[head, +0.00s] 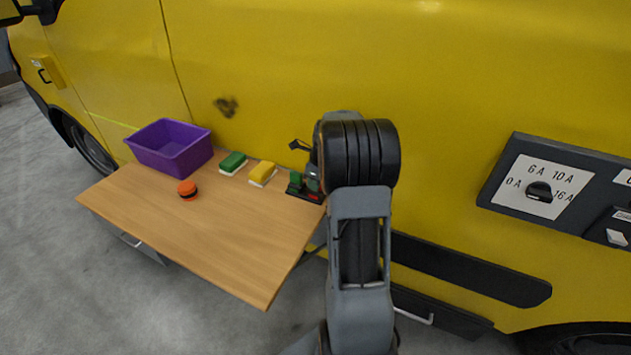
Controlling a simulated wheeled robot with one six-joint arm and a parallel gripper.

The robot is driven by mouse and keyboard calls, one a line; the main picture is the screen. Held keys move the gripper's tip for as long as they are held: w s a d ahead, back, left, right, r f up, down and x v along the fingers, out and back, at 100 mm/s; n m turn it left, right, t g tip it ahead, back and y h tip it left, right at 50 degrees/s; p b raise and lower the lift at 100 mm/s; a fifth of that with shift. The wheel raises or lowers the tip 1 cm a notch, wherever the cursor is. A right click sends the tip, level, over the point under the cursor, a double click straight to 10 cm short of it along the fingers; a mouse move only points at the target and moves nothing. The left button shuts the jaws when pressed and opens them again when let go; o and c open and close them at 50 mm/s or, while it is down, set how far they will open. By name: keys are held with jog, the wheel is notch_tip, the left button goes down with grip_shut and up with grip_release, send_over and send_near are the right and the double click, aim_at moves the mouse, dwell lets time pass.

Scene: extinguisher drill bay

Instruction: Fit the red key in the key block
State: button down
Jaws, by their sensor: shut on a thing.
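The key block (294,190) is a small dark base at the back right corner of the wooden table. A green piece (296,178) stands upright on its left part. A small red patch (314,197) shows low at its right front; I cannot tell whether this is the red key or a marking. My gripper (312,172) is over the right part of the block, mostly hidden behind my own arm. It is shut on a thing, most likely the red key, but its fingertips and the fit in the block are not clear.
On the table (235,245) are a purple bin (172,150), a green sponge (233,163), a yellow sponge (262,173) and an orange-and-black round object (187,190). The front of the table is clear. A yellow van (480,90) stands behind, with a dial panel (545,188) at right.

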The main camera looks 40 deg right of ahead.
jog(key=shift+f, duration=0.1)
jog(key=c, duration=1)
grip_release()
jog(key=r, duration=0.4)
jog(key=s+d+r, duration=0.1)
jog(key=r, duration=0.4)
jog(key=s+r, duration=0.1)
jog(key=r, duration=0.3)
jog(key=shift+s+d+r+p, duration=0.15)
jog(key=shift+s+r+p, duration=0.1)
jog(key=shift+r+p, duration=0.1)
